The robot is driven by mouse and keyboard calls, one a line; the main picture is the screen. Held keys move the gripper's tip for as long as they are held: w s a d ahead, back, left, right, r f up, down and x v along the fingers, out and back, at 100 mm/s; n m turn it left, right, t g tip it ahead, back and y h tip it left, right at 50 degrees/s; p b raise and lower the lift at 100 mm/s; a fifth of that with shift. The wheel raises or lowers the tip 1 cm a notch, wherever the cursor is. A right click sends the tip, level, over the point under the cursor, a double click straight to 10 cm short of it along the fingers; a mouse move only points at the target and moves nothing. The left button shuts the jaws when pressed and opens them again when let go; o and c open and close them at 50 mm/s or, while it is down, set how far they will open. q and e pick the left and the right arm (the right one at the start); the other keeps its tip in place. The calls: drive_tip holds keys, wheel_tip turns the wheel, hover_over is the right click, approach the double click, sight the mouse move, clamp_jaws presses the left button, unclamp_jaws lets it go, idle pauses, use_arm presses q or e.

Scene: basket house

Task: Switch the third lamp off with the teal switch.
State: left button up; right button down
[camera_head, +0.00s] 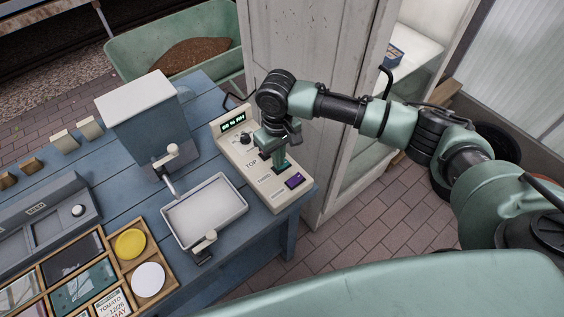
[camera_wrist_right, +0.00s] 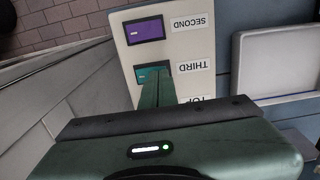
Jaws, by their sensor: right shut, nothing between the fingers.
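The cream control panel (camera_head: 252,169) stands on the right end of the blue table. Its teal switch (camera_wrist_right: 148,71) has the label THIRD beside it. The purple switch (camera_head: 294,180) beside it is labelled SECOND in the wrist view (camera_wrist_right: 145,28). My right gripper (camera_head: 281,162) is shut and empty, pointing down over the panel. In the wrist view its fingertips (camera_wrist_right: 157,82) overlap part of the teal switch; I cannot tell whether they touch it. The TOP switch is mostly hidden by the gripper. The third lamp is not identifiable. My left gripper is not in view.
A white tray (camera_head: 205,212) lies left of the panel, with a grey-blue box (camera_head: 150,126) behind it. A wooden sorter (camera_head: 137,249) with discs is front left. A weathered door (camera_head: 310,60) stands close behind the panel. Brick floor lies right of the table.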

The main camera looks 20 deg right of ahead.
drive_tip(key=shift+s+f, duration=0.1)
drive_tip(key=shift+f, duration=0.45)
drive_tip(key=shift+r+p, duration=0.95)
drive_tip(key=shift+p, duration=0.15)
wheel_tip(320, 180, up, 5)
drive_tip(key=p, duration=0.6)
drive_tip(key=shift+r, duration=0.1)
